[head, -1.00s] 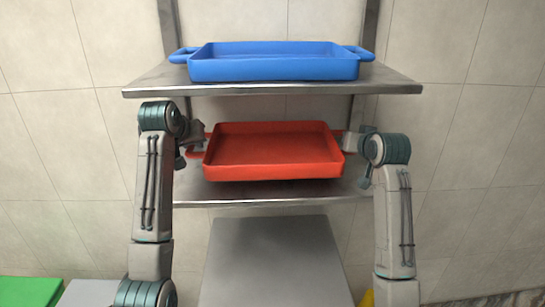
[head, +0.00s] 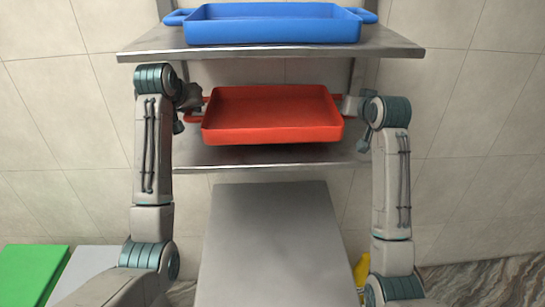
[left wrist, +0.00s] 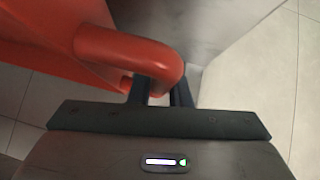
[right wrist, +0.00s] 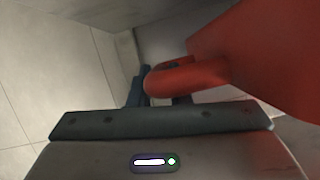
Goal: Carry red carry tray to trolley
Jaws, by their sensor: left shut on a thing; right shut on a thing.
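The red carry tray (head: 272,134) is level at the lower shelf, its inside empty. I cannot tell whether its base touches the shelf. My left gripper (head: 194,103) is shut on its left handle; the left wrist view shows the red handle (left wrist: 125,50) running between the fingers (left wrist: 160,92). My right gripper (head: 350,105) is at the right handle; the right wrist view shows that handle (right wrist: 190,76) held between the fingers (right wrist: 160,95). I cannot pick out the trolley with certainty.
A blue tray (head: 272,30) stands on the upper shelf (head: 400,47), above the red one. The lower shelf's (head: 265,158) front edge lies below the red tray. A green flat thing (head: 30,272) is at lower left, and a yellow thing (head: 361,272) at lower right.

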